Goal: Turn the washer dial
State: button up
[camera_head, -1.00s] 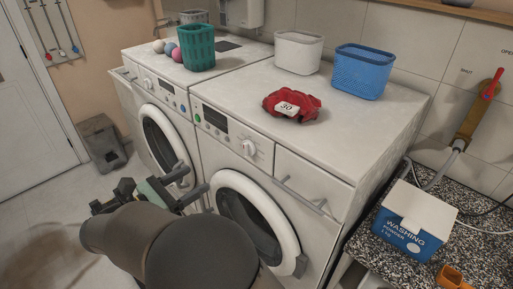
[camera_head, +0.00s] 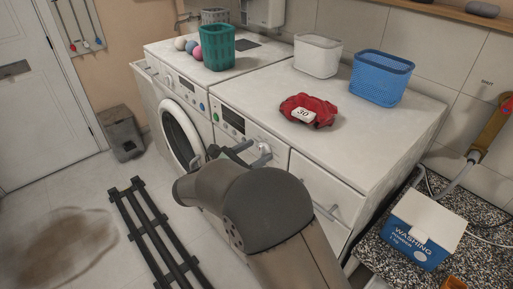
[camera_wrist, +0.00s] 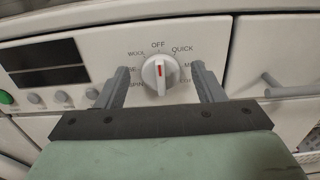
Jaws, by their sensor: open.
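The washer dial (camera_wrist: 153,74) is a white round knob with a red mark, on the front panel of the right-hand washer (camera_head: 380,135). Its red mark points up, roughly at OFF; WOOL and QUICK are printed to either side. In the head view the dial (camera_head: 264,148) shows just beyond my gripper (camera_head: 246,151). In the wrist view my gripper (camera_wrist: 161,78) is open, with one finger to the left and one to the right of the dial. A gap shows on each side of the knob, and nothing is held.
A dark display (camera_wrist: 40,62) and a green button (camera_wrist: 6,97) lie left of the dial, a drawer handle (camera_wrist: 285,88) right of it. A red cloth item (camera_head: 322,112) marked 30, a white basket (camera_head: 317,57) and a blue basket (camera_head: 381,80) stand on top.

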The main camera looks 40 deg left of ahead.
jog(key=shift+w+d, duration=0.15)
jog(key=shift+w, duration=0.3)
jog(key=shift+c, duration=0.3)
jog(key=c, duration=0.9)
